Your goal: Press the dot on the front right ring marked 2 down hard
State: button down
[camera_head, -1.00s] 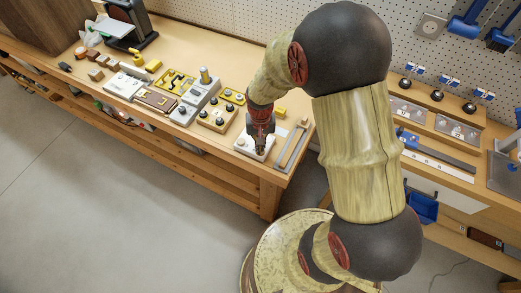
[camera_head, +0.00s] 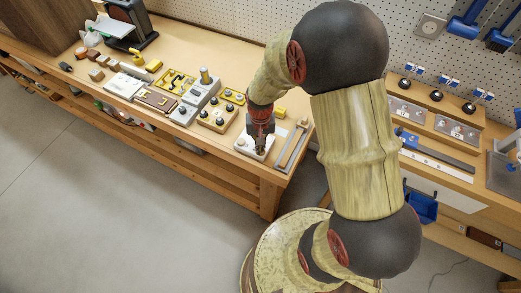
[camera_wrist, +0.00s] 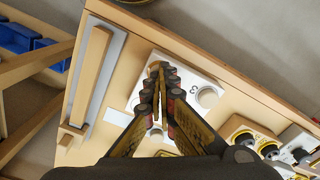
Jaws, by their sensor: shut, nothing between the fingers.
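A white plate (camera_head: 246,149) with round pale fittings lies near the right end of the bench; it also shows in the wrist view (camera_wrist: 139,91). One round fitting (camera_wrist: 207,97) is right of my fingers, with a dark mark beside it that looks like a 3. Another round fitting (camera_wrist: 155,135) shows partly below, between the fingers. The ring marked 2 and its dot cannot be made out; my fingers cover part of the plate. My gripper (camera_wrist: 161,72) is shut and empty, its tips over the plate. Contact cannot be told. The head view also shows my gripper (camera_head: 260,149) there.
A grey strip with a wooden bar (camera_wrist: 92,75) lies beside the plate. A tan block with dark knobs (camera_head: 216,118) and a grey unit with a yellow-topped post (camera_head: 200,92) stand to the left. The bench's front edge is close. A pegboard wall is behind.

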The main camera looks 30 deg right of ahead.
jog(key=shift+s, duration=0.1)
dwell(0.8)
notch_tip(320, 180, up, 11)
jog(key=p, duration=0.8)
jog(key=shift+p, duration=0.3)
dwell(0.6)
jog(key=s+a+r+n+t+b, duration=0.2)
jog(key=s+r, duration=0.5)
jog(key=r, duration=0.4)
jog(key=s+a+r+n+t+b, duration=0.2)
jog(key=s+r, duration=0.6)
jog(key=r, duration=0.4)
jog(key=shift+a+n+t+b, duration=0.45)
jog(key=shift+t+b, duration=0.35)
jog(key=shift+b, duration=0.4)
